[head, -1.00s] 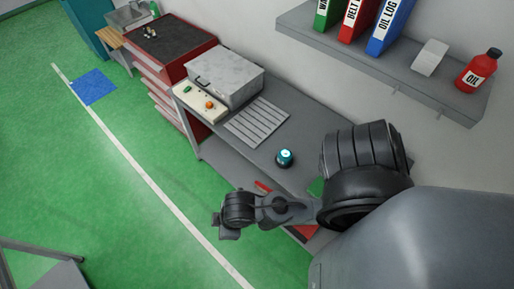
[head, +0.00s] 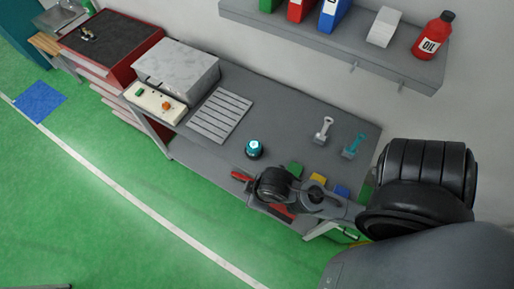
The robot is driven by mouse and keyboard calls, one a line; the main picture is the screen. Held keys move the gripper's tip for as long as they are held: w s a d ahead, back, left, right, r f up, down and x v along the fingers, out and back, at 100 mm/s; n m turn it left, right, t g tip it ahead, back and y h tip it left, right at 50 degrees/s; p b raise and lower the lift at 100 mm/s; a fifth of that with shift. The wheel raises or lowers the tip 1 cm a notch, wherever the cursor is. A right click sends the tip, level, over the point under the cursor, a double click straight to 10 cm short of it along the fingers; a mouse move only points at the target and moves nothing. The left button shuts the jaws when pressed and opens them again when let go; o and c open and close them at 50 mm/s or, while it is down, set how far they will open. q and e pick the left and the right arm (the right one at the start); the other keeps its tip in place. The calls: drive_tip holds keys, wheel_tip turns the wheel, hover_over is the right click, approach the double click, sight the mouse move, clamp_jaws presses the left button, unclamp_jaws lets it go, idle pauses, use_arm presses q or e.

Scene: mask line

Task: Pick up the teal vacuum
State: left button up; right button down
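A small teal-handled tool (head: 355,146) lies on the grey workbench (head: 285,110) near its right end and looks like the teal vacuum, though it is too small to be sure. A similar pale grey tool (head: 324,130) lies to its left. My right arm comes in from the right, in front of the bench. Its dark wrist end (head: 273,184) is over the bench's front edge, left of and nearer than the teal tool and apart from it. My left gripper is not in view.
A round teal device (head: 254,149) with a light top stands near the bench's front edge. Green (head: 295,170), yellow (head: 318,179) and blue (head: 342,191) pieces lie near my arm. A slatted grey plate (head: 220,115) and a grey box (head: 176,70) are further left. A shelf (head: 340,50) hangs above.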

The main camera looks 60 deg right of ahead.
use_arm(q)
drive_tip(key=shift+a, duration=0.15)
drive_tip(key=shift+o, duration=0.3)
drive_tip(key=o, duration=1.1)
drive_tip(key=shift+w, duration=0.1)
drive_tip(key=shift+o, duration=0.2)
